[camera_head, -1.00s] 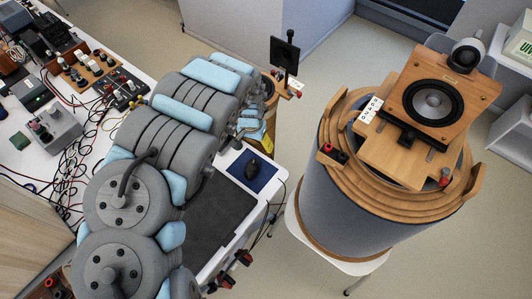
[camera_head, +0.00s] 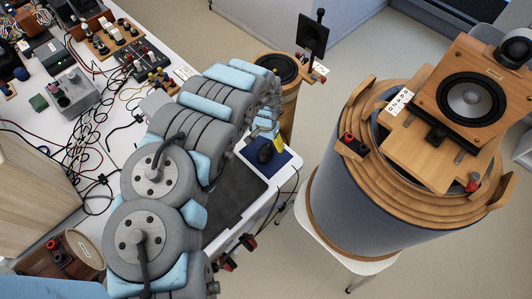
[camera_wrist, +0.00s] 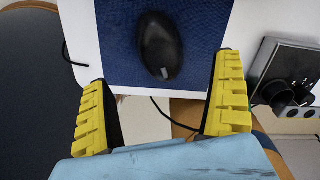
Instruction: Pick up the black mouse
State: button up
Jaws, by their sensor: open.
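The black mouse (camera_head: 265,154) lies on a dark blue mouse pad (camera_head: 287,168) at the right end of the white table. In the wrist view the mouse (camera_wrist: 160,46) sits on the blue pad (camera_wrist: 115,60), ahead of my fingers and roughly centred between them. My gripper (camera_wrist: 160,98) is open, with its yellow ridged fingers wide apart and nothing between the tips. In the head view my gripper (camera_head: 277,138) is just beyond the mouse, partly hidden by my arm.
Cables and electronic boxes (camera_head: 73,93) crowd the table's left part. A dark mat (camera_head: 237,200) lies nearer than the pad. A large round drum (camera_head: 345,195) bearing a wooden speaker (camera_head: 468,98) stands to the right. A grey box with knobs (camera_wrist: 288,75) is right of my fingers in the wrist view.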

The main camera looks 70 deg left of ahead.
aim_at(266, 150)
jog(key=shift+f+b, duration=0.6)
jog(key=shift+f, duration=3)
jog(key=c, duration=1.3)
